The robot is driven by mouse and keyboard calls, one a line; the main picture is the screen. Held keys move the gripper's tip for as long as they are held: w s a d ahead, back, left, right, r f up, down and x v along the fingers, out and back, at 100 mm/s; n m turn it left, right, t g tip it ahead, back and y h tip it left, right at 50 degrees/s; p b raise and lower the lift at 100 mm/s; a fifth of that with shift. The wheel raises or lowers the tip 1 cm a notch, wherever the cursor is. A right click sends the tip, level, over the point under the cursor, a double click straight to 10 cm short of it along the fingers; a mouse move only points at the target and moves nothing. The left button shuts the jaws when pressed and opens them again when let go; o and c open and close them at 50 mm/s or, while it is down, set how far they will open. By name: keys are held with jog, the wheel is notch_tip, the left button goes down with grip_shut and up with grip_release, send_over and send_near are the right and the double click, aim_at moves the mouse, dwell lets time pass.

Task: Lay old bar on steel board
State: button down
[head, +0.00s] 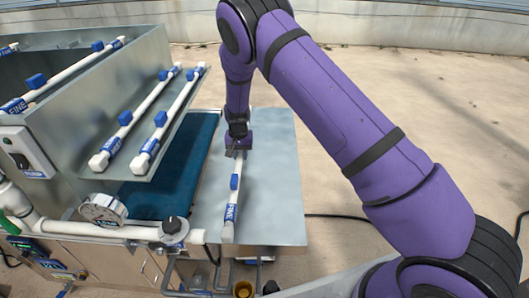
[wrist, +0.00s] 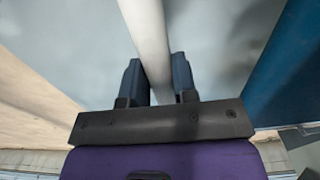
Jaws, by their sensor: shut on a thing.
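The old bar (head: 232,196) is a white tube with blue fittings and a blue label reading "FINE" near its near end. It lies lengthwise along the steel board (head: 273,180), or just above it; I cannot tell if it touches. My gripper (head: 238,151) is at the bar's far end, pointing down. In the wrist view, the gripper's two dark fingers (wrist: 160,82) stand on either side of the white bar (wrist: 147,35), shut on it. The steel board (wrist: 215,40) fills the background there.
A dark blue belt (head: 178,170) runs left of the board. The board's right side is bare.

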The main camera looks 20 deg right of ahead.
send_over(264, 155)
jog(key=shift+s+a+f, duration=0.25)
jog(key=shift+a+f, duration=0.15)
jog(key=shift+f, duration=0.1)
jog(key=shift+w+d+f, duration=0.15)
jog(key=shift+d+f, duration=0.1)
jog(key=shift+f, duration=0.65)
jog(key=shift+w+d+f, duration=0.1)
jog(key=shift+d+f, duration=0.15)
jog(key=shift+f, duration=0.65)
jog(key=shift+f, duration=0.15)
jog(key=c, duration=0.9)
grip_release()
